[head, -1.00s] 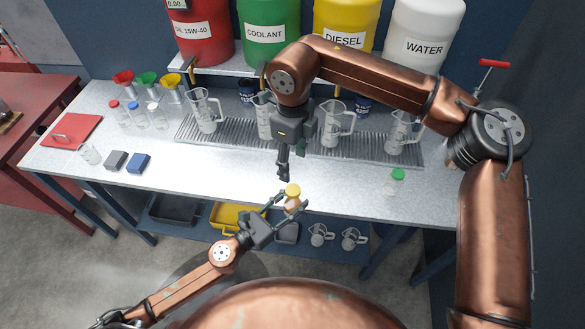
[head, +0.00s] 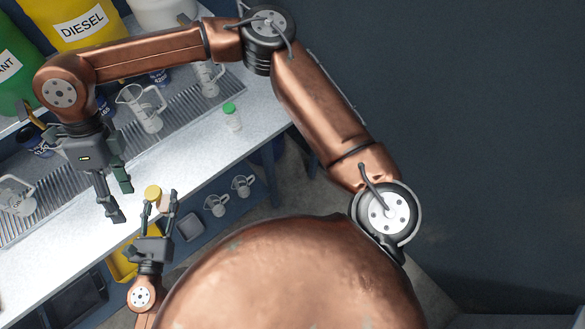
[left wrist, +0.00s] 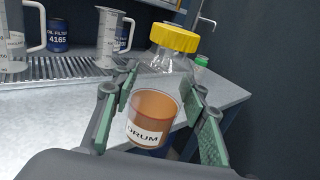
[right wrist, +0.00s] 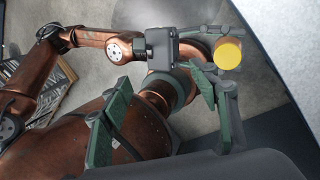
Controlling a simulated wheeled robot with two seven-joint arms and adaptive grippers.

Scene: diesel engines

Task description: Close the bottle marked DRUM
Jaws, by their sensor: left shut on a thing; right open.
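The bottle marked DRUM (left wrist: 146,134) is clear, with amber contents and a yellow cap (left wrist: 173,38) on its top. My left gripper (head: 161,203) is shut on it in front of the bench, and the bottle looks tilted in the left wrist view. The cap also shows in the head view (head: 152,192) and the right wrist view (right wrist: 228,53). I cannot tell how tightly the cap sits. My right gripper (head: 122,203) is open and empty, just left of the cap in the head view, apart from it.
A green-capped bottle (head: 231,117) stands on the bench's right end. Clear jugs (head: 143,108) stand on the grated tray at the back. More jugs (head: 216,204) sit on the shelf below. My right arm arches over the bench. A dark wall (head: 460,130) fills the right.

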